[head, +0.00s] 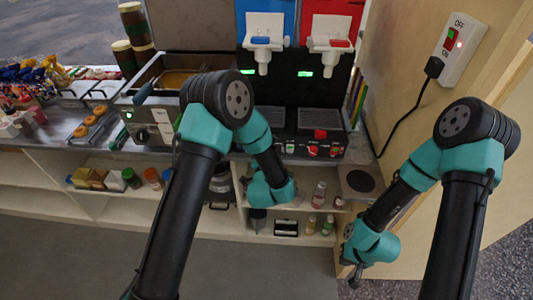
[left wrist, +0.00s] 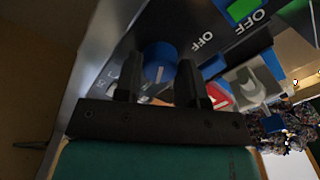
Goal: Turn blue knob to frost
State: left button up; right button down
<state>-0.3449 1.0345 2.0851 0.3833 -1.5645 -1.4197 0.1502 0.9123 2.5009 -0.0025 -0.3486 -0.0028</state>
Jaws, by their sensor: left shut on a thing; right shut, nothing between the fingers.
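In the left wrist view, the blue knob (left wrist: 160,58) sits on a dark panel and carries a pale pointer line. My left gripper (left wrist: 159,72) has one finger on each side of the knob and is shut on it. Which label the pointer faces, I cannot tell. In the head view my left arm bends down in front of the slush machine's lower panel (head: 331,151). The left fingertips and the blue knob cannot be made out there. My right gripper (head: 355,276) hangs low at the right, shut and empty, away from the panel.
Red controls (head: 313,151) sit on the machine's front. White taps (head: 263,42) stand above, with green displays lit. Lower shelves hold bottles and jars (head: 318,194). A wall switch (head: 460,45) with a black cable is at the right. The floor in front is clear.

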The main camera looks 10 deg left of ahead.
pick_arm(q)
jog(key=o, duration=0.6)
jog(key=shift+o, duration=0.2)
jog(key=shift+s, duration=0.1)
jog(key=s, duration=1.7)
jog(key=shift+d, duration=0.35)
jog(key=shift+s, duration=0.1)
